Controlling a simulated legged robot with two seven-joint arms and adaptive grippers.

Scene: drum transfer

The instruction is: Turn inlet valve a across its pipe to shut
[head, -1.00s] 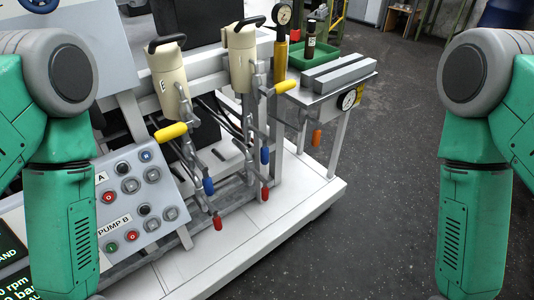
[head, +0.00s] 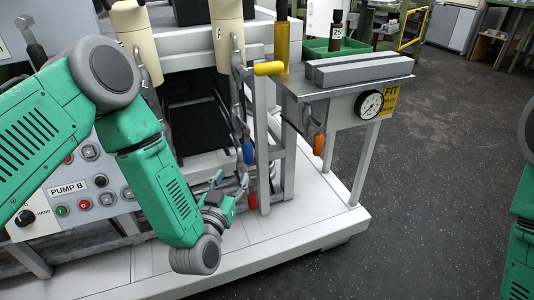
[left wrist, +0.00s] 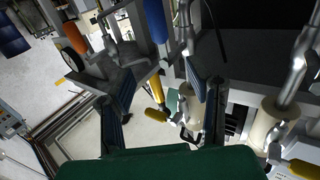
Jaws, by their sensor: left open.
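Lever valves with coloured handles hang on the pipes of the pump skid. In the head view I see a yellow handle (head: 268,68), a blue handle (head: 248,153) and a red handle (head: 252,202). No readable label shows which is inlet valve a, and my left arm covers the handles of the left pipe group. My left gripper (head: 230,184) is open, low in front of the pipework, near the red handle. In the left wrist view the open fingers (left wrist: 160,80) show a blue handle (left wrist: 155,20) beyond them and a yellow handle (left wrist: 157,88) between them. My right gripper is out of view.
An orange handle (head: 319,144) and a gauge (head: 369,105) sit at the side table (head: 350,84). A panel marked PUMP B (head: 78,205) is behind my left arm. The white skid base (head: 290,235) lies below; dark floor (head: 420,200) to the right is clear.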

